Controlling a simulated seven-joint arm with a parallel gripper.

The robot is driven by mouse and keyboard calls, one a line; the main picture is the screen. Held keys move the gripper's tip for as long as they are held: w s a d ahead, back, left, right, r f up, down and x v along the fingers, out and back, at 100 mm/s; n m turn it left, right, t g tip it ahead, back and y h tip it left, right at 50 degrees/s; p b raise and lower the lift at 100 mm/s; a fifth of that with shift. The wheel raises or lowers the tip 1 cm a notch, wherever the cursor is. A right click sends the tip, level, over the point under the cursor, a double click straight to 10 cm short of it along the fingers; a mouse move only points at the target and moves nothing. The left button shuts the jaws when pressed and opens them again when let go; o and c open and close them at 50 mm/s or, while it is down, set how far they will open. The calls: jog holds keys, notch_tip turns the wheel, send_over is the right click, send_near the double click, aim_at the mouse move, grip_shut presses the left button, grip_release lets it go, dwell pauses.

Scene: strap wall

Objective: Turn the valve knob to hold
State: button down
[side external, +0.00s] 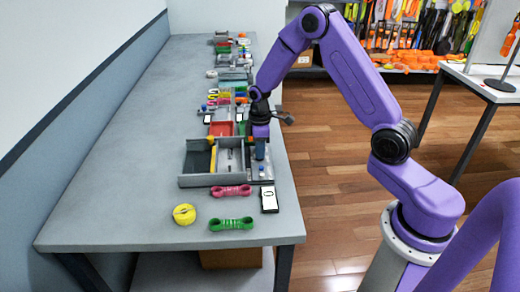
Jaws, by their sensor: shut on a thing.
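My purple arm reaches down over the right side of the table. My gripper (261,152) points down at the right edge of a grey divided tray (205,181). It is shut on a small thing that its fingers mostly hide. I cannot tell for certain whether this is the valve knob. A small blue piece (262,171) shows just below the fingertips, on the grey strip at the tray's right. The knob's marks and its setting are too small to read.
A pink strap (231,191), a green strap (231,224), a yellow roll (184,214) and a dark device with a white screen (269,199) lie in front of the tray. Several coloured items and a red tray (221,129) stand behind. The table's left side is clear.

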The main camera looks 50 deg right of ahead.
jog(key=shift+w, duration=0.1)
jog(key=c, duration=1.2)
grip_release()
jog(key=shift+r, duration=0.1)
notch_tip(320, 180, up, 17)
jog(key=shift+r, duration=0.2)
jog(key=shift+a, duration=0.1)
jog(key=s+a+n, duration=0.1)
jog(key=s+a, duration=0.6)
jog(key=s, duration=0.4)
jog(key=s+a+n, duration=0.1)
jog(key=s+a, duration=0.5)
jog(key=s, duration=0.6)
jog(key=shift+n, duration=0.7)
jog(key=s, duration=0.3)
jog(key=s+d, duration=0.1)
jog(key=s, duration=0.3)
jog(key=s+f, duration=0.1)
jog(key=s, duration=0.2)
jog(key=shift+s+d, duration=0.2)
jog(key=shift+d, duration=0.15)
